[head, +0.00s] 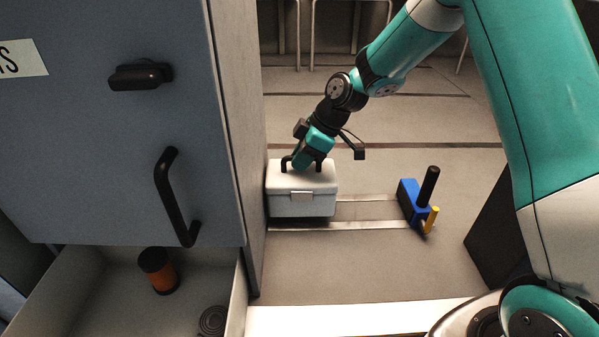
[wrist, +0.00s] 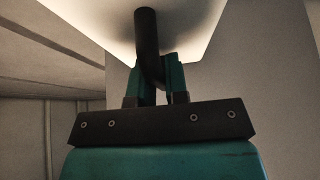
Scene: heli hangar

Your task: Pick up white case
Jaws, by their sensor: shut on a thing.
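The white case (head: 302,198) is a small box with a front latch and a black handle on its lid. In the head view it stands in the middle, close to the right side of the grey cabinet. My gripper (head: 304,162) reaches down from the upper right and is shut on the case's handle. In the wrist view my gripper's fingers (wrist: 160,78) close around the black handle (wrist: 147,40), with the white case (wrist: 90,15) beyond it. I cannot tell whether the case touches the surface below.
The cabinet door (head: 110,150) with black handles fills the left. An open drawer (head: 90,290) below holds an orange-and-black cylinder (head: 160,271) and a dark coil (head: 212,320). A blue tool (head: 413,203) with a black grip lies right of the case. Floor between them is clear.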

